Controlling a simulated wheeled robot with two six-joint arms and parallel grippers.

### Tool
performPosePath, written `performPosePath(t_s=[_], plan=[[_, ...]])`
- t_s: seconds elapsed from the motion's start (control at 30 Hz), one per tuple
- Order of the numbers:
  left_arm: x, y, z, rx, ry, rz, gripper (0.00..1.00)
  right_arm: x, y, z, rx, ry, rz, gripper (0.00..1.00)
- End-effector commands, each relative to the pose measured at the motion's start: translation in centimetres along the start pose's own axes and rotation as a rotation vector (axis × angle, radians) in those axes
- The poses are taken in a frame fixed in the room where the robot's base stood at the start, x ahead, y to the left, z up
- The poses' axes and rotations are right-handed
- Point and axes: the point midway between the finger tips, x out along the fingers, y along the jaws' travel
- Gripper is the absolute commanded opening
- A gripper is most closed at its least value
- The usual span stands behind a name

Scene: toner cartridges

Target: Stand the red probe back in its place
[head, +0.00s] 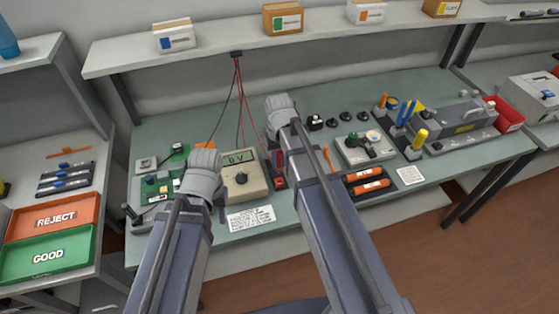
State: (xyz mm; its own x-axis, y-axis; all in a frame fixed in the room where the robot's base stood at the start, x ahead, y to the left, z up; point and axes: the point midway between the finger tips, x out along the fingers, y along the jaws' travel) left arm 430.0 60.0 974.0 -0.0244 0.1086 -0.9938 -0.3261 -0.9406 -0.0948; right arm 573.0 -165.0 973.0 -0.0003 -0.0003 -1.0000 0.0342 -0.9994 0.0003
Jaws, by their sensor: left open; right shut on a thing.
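The multimeter (244,178) stands on the green bench with its display facing me. My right gripper (277,158) is just right of the meter, mostly hidden behind its own wrist and arm. It is shut on a dark red thing, which seems to be the red probe (280,157), with a red lead running up to the shelf. A small red block (280,183), perhaps the probe's holder, sits on the bench just below it. I cannot tell whether they touch. My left gripper (221,213) is open near the meter's lower left, partly hidden by its wrist.
A printed card (250,218) lies in front of the meter. A green circuit board (165,185) is on the left. Leads hang from the shelf (205,52).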

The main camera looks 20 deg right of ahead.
Motion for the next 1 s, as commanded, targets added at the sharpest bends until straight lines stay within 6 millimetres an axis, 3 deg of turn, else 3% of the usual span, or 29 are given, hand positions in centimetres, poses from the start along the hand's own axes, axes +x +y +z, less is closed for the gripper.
performPosePath(t_s=[0.1, 0.3, 1.0], plan=[[1.9, 0.2, -0.1, 0.000, 0.000, 0.000, 0.42, 1.9, 0.0, 0.0, 0.000, 0.000, 0.000, 0.00], [3.2, 0.3, -0.2, 0.000, 0.000, 0.000, 0.42, 3.2, 0.0, 0.0, 0.000, 0.000, 0.000, 0.00], [3.2, 0.3, -0.2, 0.000, 0.000, 0.000, 0.42, 3.3, 0.0, 0.0, 0.000, 0.000, 0.000, 0.00]])
